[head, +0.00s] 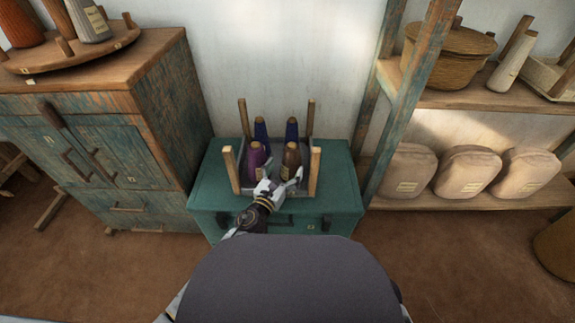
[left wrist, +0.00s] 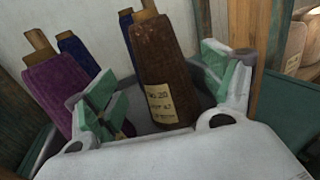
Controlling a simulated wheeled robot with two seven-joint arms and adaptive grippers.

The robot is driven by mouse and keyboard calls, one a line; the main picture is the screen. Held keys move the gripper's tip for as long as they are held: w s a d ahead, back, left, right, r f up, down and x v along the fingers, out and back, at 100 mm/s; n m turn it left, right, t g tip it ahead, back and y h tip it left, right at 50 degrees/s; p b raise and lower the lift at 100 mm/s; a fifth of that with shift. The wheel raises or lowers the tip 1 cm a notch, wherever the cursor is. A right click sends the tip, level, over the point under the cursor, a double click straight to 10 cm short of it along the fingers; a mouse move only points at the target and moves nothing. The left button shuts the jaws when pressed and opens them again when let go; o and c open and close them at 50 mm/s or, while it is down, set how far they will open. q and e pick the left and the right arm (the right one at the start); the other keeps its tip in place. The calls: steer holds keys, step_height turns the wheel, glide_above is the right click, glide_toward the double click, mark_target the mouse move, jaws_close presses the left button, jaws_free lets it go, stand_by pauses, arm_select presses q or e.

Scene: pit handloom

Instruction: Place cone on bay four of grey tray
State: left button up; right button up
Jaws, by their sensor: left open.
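A brown cone (head: 291,170) with a cream label stands in the front right of the grey tray (head: 304,152), which has wooden corner posts. A purple cone (head: 257,158) is at the front left, and two dark blue cones (head: 261,132) (head: 291,130) stand behind. My left gripper (head: 280,182) is open at the tray's front. In the left wrist view the brown cone (left wrist: 163,75) stands between its green-padded fingers (left wrist: 165,88), with gaps on both sides. The purple cone (left wrist: 62,88) is left of the fingers. My right gripper is not in view.
The tray sits on a teal chest (head: 345,205). A worn cabinet (head: 155,120) with a round cone stand (head: 100,48) is at left. A shelf (head: 455,98) at right holds a basket (head: 448,55), a pale cone (head: 512,62) and several sacks (head: 468,172).

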arm_select(q)
steer(key=shift+v, duration=2.95)
